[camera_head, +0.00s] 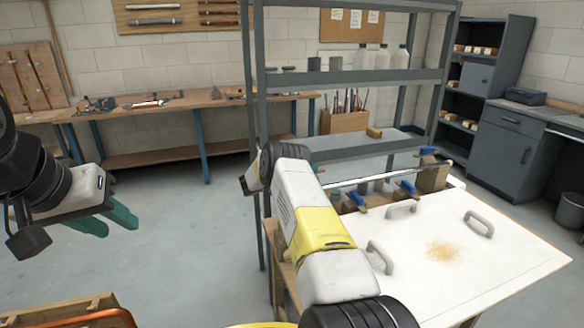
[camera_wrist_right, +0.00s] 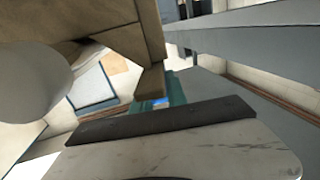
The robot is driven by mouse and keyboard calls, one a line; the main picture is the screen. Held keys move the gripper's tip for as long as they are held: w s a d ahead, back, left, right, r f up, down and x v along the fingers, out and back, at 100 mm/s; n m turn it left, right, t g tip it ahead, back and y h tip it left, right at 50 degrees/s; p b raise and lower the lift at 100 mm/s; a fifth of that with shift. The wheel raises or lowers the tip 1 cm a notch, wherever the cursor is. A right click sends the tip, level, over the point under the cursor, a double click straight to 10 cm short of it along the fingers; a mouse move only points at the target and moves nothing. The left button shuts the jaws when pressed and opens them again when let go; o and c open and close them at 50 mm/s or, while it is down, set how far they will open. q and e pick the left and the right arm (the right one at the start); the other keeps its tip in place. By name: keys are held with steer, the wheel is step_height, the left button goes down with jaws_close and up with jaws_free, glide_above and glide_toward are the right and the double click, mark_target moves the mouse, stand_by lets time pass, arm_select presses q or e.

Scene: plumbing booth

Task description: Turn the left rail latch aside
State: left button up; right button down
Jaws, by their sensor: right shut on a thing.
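My right arm reaches over the left side of the white panel (camera_head: 520,240) in the head view and hides its own gripper there. In the right wrist view, the right gripper's teal fingers (camera_wrist_right: 166,92) are shut on a small blue piece (camera_wrist_right: 160,101), which looks like a latch handle and is mostly covered. The left rail latch cannot be made out in the head view. Other blue-handled latches show there, at the panel's back edge (camera_head: 406,187) and by the wooden block (camera_head: 427,151). My left gripper (camera_head: 108,220) is open and empty, far left, above the floor.
A grey shelf rack (camera_head: 350,76) stands behind the panel, its left post close to my right wrist. The panel carries several grey handles (camera_head: 479,224). A wooden workbench (camera_head: 190,99) lines the back wall.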

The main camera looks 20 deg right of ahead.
steer(key=shift+m+g, duration=1.1)
steer(key=shift+g, duration=0.6)
steer(key=c, duration=1.3)
jaws_free()
steer(key=a, duration=0.7)
steer(key=shift+s+a, duration=0.1)
steer(key=shift+a, duration=0.25)
steer(key=shift+s, duration=0.15)
